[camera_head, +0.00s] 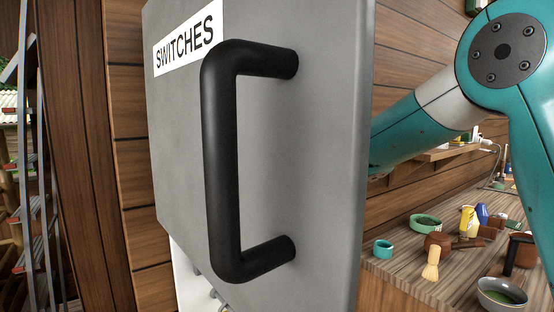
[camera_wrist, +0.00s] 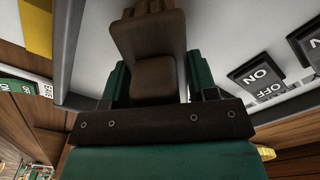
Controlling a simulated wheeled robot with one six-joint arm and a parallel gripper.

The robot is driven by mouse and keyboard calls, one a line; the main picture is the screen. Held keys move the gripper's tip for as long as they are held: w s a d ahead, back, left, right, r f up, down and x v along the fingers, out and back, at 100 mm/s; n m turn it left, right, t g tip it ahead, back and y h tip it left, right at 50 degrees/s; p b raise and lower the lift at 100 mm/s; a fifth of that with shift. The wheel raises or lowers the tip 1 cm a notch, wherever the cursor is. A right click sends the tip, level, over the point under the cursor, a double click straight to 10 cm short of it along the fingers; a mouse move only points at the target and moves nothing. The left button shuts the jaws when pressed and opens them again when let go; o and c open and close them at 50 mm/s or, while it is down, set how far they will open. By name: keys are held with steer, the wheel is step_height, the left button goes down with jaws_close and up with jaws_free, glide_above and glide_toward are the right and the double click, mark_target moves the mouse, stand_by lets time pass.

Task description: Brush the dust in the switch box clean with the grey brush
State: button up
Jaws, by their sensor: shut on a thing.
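My gripper (camera_wrist: 153,88) is shut on a brush (camera_wrist: 148,38), which looks dark grey-brown in the wrist view. Its block sits between the green fingers and its bristle end points to the top of the picture, partly cut off. The pale inside of the switch box (camera_wrist: 222,28) lies behind the brush, with black ON/OFF switches (camera_wrist: 258,76) at the right. I cannot tell whether the bristles touch it. No dust can be made out. In the head view, the grey door (camera_head: 310,170) marked SWITCHES hides my gripper and most of the box.
The door's black handle (camera_head: 222,160) sticks out towards the head camera. A wooden counter (camera_head: 395,275) at the right holds a green bowl (camera_head: 425,222), a teal cup (camera_head: 383,249), a pale whisk (camera_head: 431,263) and a grey bowl (camera_head: 500,293). Plank walls stand behind.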

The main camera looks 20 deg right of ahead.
steer(key=shift+w+a, duration=0.1)
steer(key=shift+w, duration=0.3)
steer(key=shift+w+d+b, duration=0.3)
steer(key=shift+d+b, duration=0.15)
steer(key=shift+d, duration=0.5)
steer(key=shift+w+d+b, duration=0.25)
steer(key=shift+d+b, duration=0.15)
steer(key=shift+d, duration=0.55)
steer(key=shift+w, duration=0.1)
steer(key=shift+s+a, duration=0.2)
steer(key=shift+a, duration=0.45)
steer(key=shift+s+a, duration=0.2)
steer(key=shift+a, duration=0.45)
steer(key=shift+s+a, duration=0.15)
steer(key=shift+a, duration=0.6)
steer(key=shift+c, duration=0.7)
steer(key=shift+s, duration=0.1)
